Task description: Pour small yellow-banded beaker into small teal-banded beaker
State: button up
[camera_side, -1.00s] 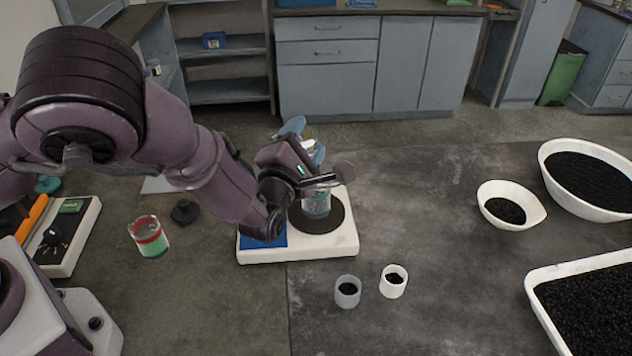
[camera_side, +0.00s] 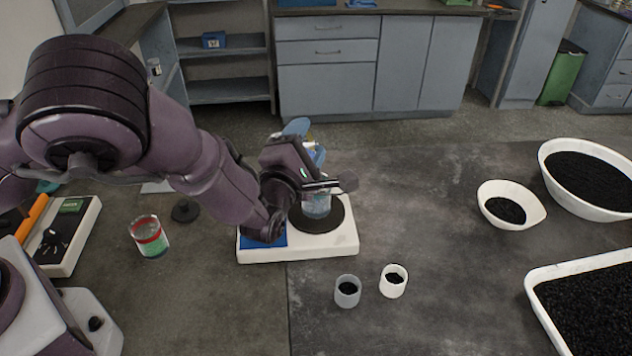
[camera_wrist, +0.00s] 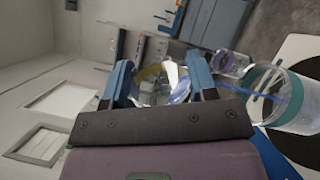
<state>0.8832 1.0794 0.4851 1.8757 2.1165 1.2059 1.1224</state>
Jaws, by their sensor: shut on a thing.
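My gripper (camera_side: 313,155) is above the scale. In the wrist view its blue fingers (camera_wrist: 160,76) are shut on a clear glass beaker with a yellow patch, the small yellow-banded beaker (camera_wrist: 150,73). Only bits of this beaker (camera_side: 318,153) show in the side view, and its contents are unclear. The small teal-banded beaker (camera_wrist: 289,99) shows at the right of the wrist view, close to the held beaker. A clear beaker (camera_side: 316,207), seemingly the same one, stands on the scale's dark round pan just below my gripper. Whether liquid is flowing cannot be told.
The white scale (camera_side: 330,245) has a blue panel. A red-banded beaker (camera_side: 150,237) with green contents stands left. A purple-banded beaker (camera_wrist: 230,63) shows in the wrist view. Two small cups (camera_side: 348,291) (camera_side: 393,281) stand in front; white bowls (camera_side: 511,204) of black grains stand right.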

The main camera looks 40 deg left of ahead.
jog(key=shift+d+f+m, duration=0.1)
jog(key=shift+f+m, duration=0.25)
jog(key=shift+m, duration=0.25)
dwell(1.1)
jog(key=shift+w+d+r+m+h, duration=0.1)
jog(key=shift+d+m+h, duration=0.1)
jog(key=shift+m, duration=0.75)
jog(key=shift+w+d+r+m+h, duration=0.1)
jog(key=shift+d+m+h, duration=0.1)
jog(key=shift+m, duration=0.75)
dwell(3.1)
